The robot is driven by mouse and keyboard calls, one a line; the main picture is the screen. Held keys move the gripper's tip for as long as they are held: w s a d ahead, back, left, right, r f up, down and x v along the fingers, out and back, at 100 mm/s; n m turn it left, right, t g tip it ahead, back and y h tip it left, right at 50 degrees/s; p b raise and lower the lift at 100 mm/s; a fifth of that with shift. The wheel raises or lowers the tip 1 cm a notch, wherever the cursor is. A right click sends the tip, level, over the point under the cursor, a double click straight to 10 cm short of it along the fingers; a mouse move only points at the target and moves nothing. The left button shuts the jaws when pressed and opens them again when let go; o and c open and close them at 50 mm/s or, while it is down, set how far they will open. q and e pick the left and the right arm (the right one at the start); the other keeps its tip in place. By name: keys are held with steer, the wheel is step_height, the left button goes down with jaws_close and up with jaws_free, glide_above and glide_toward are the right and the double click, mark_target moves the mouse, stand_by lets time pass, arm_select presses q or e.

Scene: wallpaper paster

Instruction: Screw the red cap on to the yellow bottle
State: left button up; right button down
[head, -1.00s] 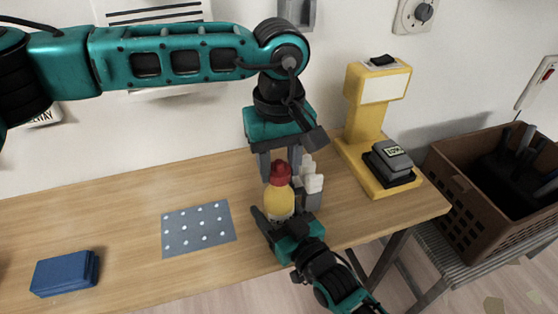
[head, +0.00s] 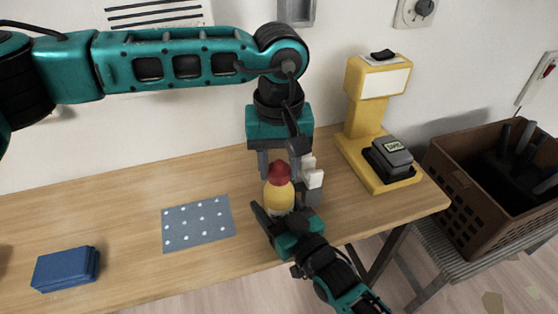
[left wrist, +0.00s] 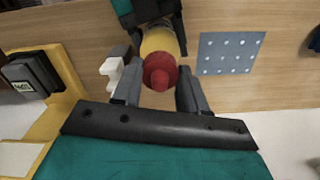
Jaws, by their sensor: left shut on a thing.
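The red cap (head: 279,173) sits at the top of the yellow bottle (head: 279,196); whether it is threaded on cannot be told. My left gripper (head: 277,165) comes down from above and is shut on the cap. In the left wrist view the cap (left wrist: 160,72) lies between its two fingers, with the bottle (left wrist: 160,40) behind it. My right gripper (head: 284,216) comes in from the lower right, its fingers on either side of the lower bottle, which stands about upright. The bottle's base is hidden.
A white-and-grey item (head: 313,180) stands close to the bottle's right. A grey dotted mat (head: 198,224) and a blue block (head: 66,269) lie to the left. A yellow stand (head: 365,120) with a black-and-grey device (head: 388,158) and a brown crate (head: 470,205) are on the right.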

arm_select(q)
steer(key=m, duration=1.4)
steer(key=o, duration=1)
steer(key=shift+r, duration=2.25)
steer(key=shift+c, duration=0.3)
